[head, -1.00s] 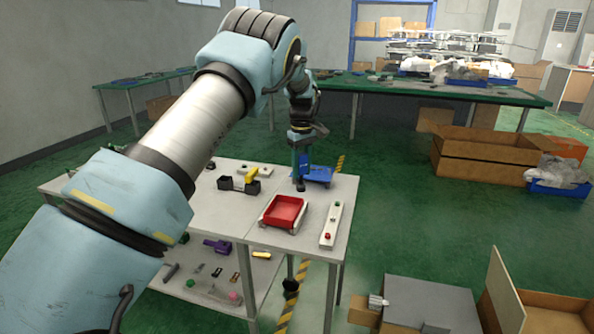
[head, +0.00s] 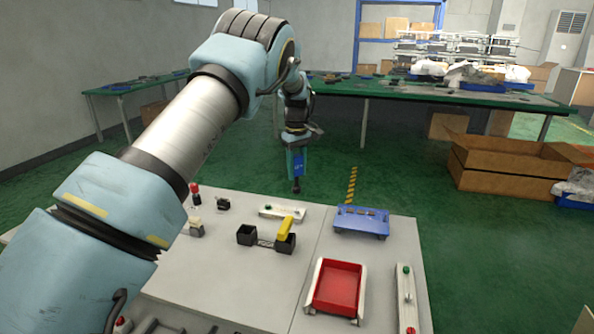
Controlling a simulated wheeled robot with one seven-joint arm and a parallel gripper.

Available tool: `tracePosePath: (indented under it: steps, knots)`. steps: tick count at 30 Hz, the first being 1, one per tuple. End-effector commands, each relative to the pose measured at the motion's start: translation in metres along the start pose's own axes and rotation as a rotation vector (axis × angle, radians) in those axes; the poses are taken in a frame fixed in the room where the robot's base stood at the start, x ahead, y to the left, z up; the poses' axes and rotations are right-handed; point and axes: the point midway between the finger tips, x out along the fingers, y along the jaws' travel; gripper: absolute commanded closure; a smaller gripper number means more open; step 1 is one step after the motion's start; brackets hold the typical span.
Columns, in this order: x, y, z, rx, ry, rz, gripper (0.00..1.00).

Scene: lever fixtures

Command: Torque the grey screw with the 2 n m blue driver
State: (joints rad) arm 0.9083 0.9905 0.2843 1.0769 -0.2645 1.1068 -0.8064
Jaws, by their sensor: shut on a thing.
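My gripper (head: 297,138) hangs pointing down over the far side of the grey table in the head view. It is shut on the blue driver (head: 298,164), which is upright with its dark tip (head: 296,187) low. The tip appears just above and behind a white strip (head: 282,212) with a green knob; I cannot tell the exact gap or whether it touches anything. Another white strip (head: 406,295) with green and red knobs lies at the right edge. I cannot make out which piece is the grey screw.
A blue tray (head: 347,222) stands right of the driver. A red tray (head: 337,286) is nearer. A black holder (head: 247,236) carries a yellow driver (head: 284,226). A red-topped piece (head: 196,194) stands at left. The table (head: 205,275) is bare between these.

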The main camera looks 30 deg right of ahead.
Motion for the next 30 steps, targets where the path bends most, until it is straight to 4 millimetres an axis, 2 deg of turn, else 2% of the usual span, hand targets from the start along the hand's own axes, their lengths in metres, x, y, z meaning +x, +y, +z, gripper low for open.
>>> tracePosePath:
  steps: [14, 30]
  knots:
    - [-0.002, 0.000, 0.001, 0.000, 0.000, 0.000, 1.00]
    - [0.043, 0.000, 0.001, 0.000, 0.000, 0.000, 1.00]
